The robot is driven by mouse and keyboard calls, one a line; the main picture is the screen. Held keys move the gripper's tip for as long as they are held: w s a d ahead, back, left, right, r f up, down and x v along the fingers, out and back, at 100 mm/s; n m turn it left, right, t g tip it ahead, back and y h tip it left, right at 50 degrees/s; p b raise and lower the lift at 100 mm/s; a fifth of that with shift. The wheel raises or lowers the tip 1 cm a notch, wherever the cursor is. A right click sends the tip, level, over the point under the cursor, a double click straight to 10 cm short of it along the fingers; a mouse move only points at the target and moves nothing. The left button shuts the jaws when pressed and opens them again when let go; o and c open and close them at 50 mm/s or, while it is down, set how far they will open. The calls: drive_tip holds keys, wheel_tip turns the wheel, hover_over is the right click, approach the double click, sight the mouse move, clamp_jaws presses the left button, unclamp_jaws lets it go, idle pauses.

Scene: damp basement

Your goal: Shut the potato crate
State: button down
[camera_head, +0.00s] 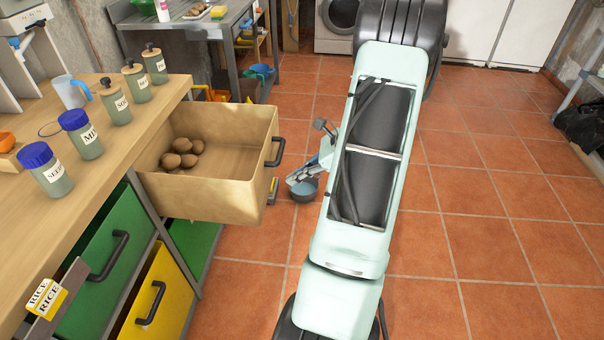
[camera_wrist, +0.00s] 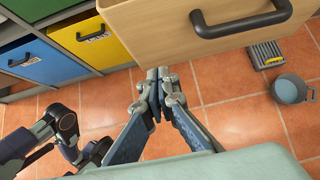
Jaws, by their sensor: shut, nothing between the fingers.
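The potato crate is a light wooden drawer (camera_head: 240,170) pulled out from under the worktop. Several brown potatoes (camera_head: 182,152) lie inside it. Its dark handle (camera_head: 275,151) is on the front panel, at the right in the head view. In the wrist view the crate front (camera_wrist: 170,30) fills the top, with the handle (camera_wrist: 240,18) at upper right. My gripper (camera_head: 292,180) is to the right of the crate front in the head view, apart from the handle. In the wrist view my gripper (camera_wrist: 157,78) is shut and empty, its tips just below the crate's lower edge.
Jars (camera_head: 85,135) and a mug (camera_head: 70,92) stand on the worktop (camera_head: 80,180). Green (camera_head: 105,265) and yellow (camera_head: 158,295) drawers sit below it. A grey-blue pot (camera_wrist: 290,89) and a slatted grey item (camera_wrist: 265,54) are on the floor nearby. Tiled floor at right is clear.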

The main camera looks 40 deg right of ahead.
sight(261, 189)
drive_tip(key=w+a+f, duration=0.1)
drive_tip(key=w+a, duration=0.1)
drive_tip(key=w+a+f+b, duration=0.1)
drive_tip(key=w+a+f, duration=0.1)
drive_tip(key=shift+w+f, duration=0.15)
drive_tip(key=shift+w, duration=0.2)
drive_tip(key=shift+w+a, duration=0.35)
drive_tip(key=w+a+p, duration=0.1)
drive_tip(key=w+a, duration=0.6)
drive_tip(key=w, duration=0.1)
drive_tip(key=w+a+p, duration=0.1)
drive_tip(key=w+a, duration=0.6)
drive_tip(key=w, duration=0.1)
drive_tip(key=w+a+p, duration=0.1)
drive_tip(key=w+a, duration=0.6)
drive_tip(key=w, duration=0.1)
drive_tip(key=shift+w+a, duration=0.1)
drive_tip(key=shift+w, duration=0.25)
drive_tip(key=shift+s, duration=0.1)
